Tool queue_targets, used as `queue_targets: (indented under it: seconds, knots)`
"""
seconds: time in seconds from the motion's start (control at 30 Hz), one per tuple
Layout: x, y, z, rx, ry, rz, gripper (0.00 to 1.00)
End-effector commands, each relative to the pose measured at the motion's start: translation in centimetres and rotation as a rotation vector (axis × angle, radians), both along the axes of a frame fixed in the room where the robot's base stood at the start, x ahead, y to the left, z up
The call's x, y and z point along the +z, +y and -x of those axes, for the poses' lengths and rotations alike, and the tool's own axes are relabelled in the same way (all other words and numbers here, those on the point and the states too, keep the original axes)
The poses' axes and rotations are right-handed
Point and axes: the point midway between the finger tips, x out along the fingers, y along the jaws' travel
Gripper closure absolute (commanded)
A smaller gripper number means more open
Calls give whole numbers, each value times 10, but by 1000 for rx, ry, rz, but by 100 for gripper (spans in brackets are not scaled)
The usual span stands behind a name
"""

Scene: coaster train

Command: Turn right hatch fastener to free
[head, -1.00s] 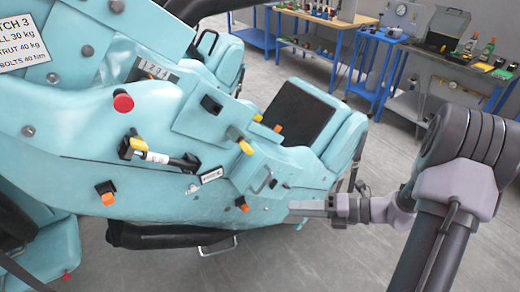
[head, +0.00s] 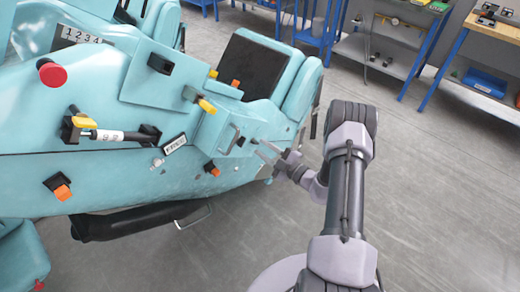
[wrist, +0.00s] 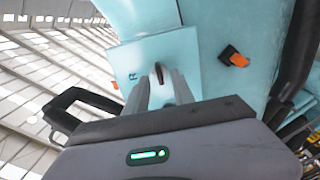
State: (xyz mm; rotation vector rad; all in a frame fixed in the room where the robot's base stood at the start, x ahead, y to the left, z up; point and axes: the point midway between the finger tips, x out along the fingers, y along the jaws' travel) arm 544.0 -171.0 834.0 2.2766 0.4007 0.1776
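The right hatch fastener (wrist: 158,72) shows in the wrist view as a thin upright tab on a light-blue panel (wrist: 182,55), near a small "R" mark. My gripper (wrist: 161,88) points at it, with its two fingers apart, one on each side of the tab's line. I cannot tell whether the fingers touch it. The fastener's exact turn angle is unclear.
An orange-tipped latch (wrist: 233,57) lies right of the panel. A black looped handle (wrist: 75,108) shows at left. The car body (head: 105,180) also carries a red knob (head: 51,73) and a yellow-handled lever (head: 84,122). Open floor (head: 440,200) lies at the right; workbenches stand behind.

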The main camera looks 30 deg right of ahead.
Motion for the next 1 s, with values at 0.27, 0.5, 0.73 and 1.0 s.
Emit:
queue_targets:
  seconds: [0.27, 0.5, 0.73, 1.0]
  knots:
    - [0, 7, -19, 0, 0, 1, 70]
    - [1, 7, -19, 0, 0, 1, 86]
    - [0, 7, -19, 0, 0, 1, 100]
    - [0, 7, -18, 0, -11, 31, 100]
